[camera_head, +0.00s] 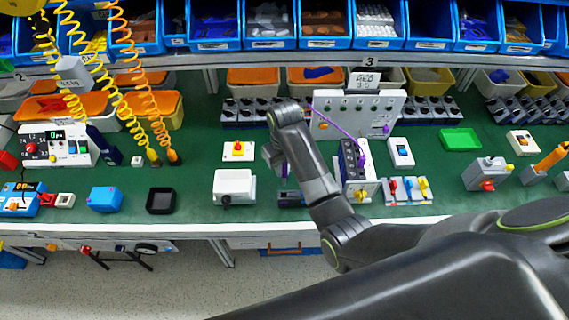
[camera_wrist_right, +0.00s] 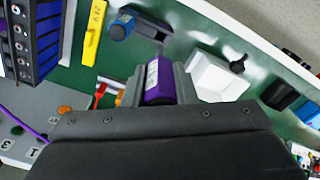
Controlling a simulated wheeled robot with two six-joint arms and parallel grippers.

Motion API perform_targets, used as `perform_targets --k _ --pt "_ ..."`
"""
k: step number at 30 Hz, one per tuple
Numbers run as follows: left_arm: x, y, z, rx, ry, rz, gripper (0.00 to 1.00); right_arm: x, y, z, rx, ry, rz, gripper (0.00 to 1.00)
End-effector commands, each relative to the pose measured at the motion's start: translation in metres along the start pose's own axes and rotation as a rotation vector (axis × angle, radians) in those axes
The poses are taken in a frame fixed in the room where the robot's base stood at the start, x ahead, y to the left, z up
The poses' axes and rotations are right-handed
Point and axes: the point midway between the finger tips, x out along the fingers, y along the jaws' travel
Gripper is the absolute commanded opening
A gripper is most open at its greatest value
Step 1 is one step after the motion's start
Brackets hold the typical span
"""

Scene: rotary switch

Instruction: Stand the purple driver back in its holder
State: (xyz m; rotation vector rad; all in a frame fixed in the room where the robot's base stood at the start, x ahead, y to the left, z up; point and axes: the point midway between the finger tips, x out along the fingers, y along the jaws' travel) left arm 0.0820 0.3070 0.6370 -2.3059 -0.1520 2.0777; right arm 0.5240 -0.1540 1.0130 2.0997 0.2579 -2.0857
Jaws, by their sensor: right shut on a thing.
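The purple driver (camera_wrist_right: 158,80) is between the fingers of my right gripper (camera_wrist_right: 160,85), which is shut on it. In the head view a thin strip of the driver (camera_head: 284,171) shows below my right gripper (camera_head: 275,156), partly hidden by the arm. A dark block with a blue round part (camera_wrist_right: 140,22), possibly the holder, lies ahead of the gripper in the wrist view. It seems to be the dark block (camera_head: 290,198) near the table's front edge in the head view. The driver appears apart from it. My left gripper is not in view.
A white box with a black knob (camera_head: 234,187) stands left of the dark block. A grey control panel (camera_head: 357,114) stands behind, with a purple cord. A dark switch unit (camera_head: 352,158) and colored levers (camera_head: 408,190) are to the right. Green table shows between them.

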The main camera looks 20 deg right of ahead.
Motion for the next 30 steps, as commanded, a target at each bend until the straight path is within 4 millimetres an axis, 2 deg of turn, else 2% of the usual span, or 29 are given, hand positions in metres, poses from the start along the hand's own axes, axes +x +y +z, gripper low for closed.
perform_targets --k 9,15,30 --pt "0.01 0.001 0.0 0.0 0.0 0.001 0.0 0.037 0.0 0.001 0.0 -0.003 0.0 0.0" --pt "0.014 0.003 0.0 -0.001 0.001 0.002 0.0 0.051 0.0 0.0 0.0 0.0 0.0 0.0" --pt "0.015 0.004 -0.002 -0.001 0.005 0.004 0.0 0.055 0.0 0.0 0.0 0.0 0.0 0.0"
